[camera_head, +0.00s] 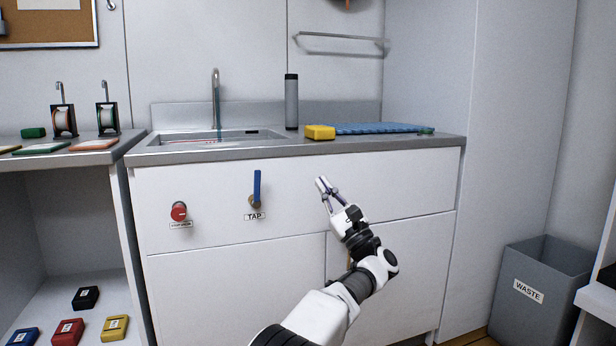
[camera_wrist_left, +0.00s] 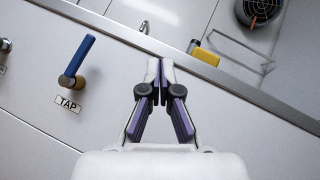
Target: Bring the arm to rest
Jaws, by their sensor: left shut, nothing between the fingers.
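My left arm reaches up from the bottom of the head view, in front of the white sink cabinet (camera_head: 290,215). My left gripper (camera_head: 322,184) is shut and empty, a little below the counter edge and to the right of the blue tap lever (camera_head: 257,188). In the left wrist view the two fingertips of the gripper (camera_wrist_left: 160,65) meet with nothing between them. The blue lever (camera_wrist_left: 79,56) stands apart from the gripper, to its left, above the TAP label (camera_wrist_left: 69,104). The right gripper is not in view.
A red knob (camera_head: 179,211) sits left of the lever. The counter (camera_head: 400,142) holds a sink (camera_head: 215,139), a dark cylinder (camera_head: 291,102), a yellow sponge-like block (camera_head: 320,132) and a blue mat (camera_head: 378,128). A grey waste bin (camera_head: 540,290) stands at the right.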

